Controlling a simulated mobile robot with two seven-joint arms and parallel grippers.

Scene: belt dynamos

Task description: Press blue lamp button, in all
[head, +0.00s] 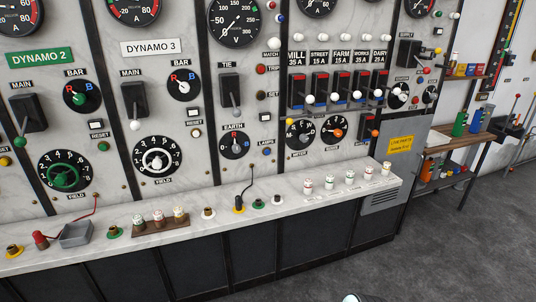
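A small blue button (267,152) sits on the pale marble panel, just under a small label that appears to read LAMPS. It is right of the EARTH dial (235,145) and above the counter's back edge. Nothing covers it, and nothing touches it. Whether it is pressed in is too small to tell.
A black cable plug (239,204) stands below the button. Lever switches (230,95) project above. Grey floor (440,240) is clear at right.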

